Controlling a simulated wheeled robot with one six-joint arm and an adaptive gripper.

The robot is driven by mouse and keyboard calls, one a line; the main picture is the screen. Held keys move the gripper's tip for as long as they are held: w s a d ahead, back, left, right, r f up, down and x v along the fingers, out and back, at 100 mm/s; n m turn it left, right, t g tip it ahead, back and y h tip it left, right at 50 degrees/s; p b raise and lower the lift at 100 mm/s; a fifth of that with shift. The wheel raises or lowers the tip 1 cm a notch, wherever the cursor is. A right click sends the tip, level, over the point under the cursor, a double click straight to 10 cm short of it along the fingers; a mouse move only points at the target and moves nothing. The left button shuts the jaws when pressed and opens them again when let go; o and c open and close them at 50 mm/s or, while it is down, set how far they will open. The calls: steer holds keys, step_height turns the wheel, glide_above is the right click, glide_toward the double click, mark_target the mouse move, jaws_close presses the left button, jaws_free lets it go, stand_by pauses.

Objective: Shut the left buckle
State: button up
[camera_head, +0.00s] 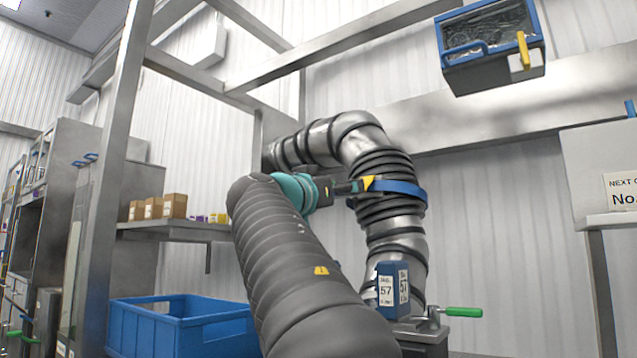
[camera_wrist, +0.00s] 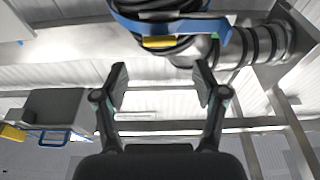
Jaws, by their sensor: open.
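A blue strap (camera_head: 400,187) is wrapped around the ribbed grey and silver duct (camera_head: 388,165). A yellow buckle (camera_head: 367,183) sits on the strap's left side; I cannot tell whether it is open or shut. My gripper (camera_head: 347,188) points right, with its tips close beside the buckle. In the wrist view my gripper (camera_wrist: 161,82) is open and empty. The yellow buckle (camera_wrist: 158,42) and the blue strap (camera_wrist: 170,27) show beyond the tips, slightly above the gap between them. I cannot tell whether a finger touches the buckle.
A blue-framed box (camera_head: 490,45) with a yellow handle hangs at upper right. A blue box marked 57 (camera_head: 388,290) and a green-handled lever (camera_head: 462,311) are at the duct's foot. A blue crate (camera_head: 180,325) stands at lower left. Small cartons (camera_head: 160,207) sit on a shelf.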

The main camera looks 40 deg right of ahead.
steer(key=s+a, duration=0.2)
steer(key=a, duration=0.5)
steer(key=shift+s, duration=0.15)
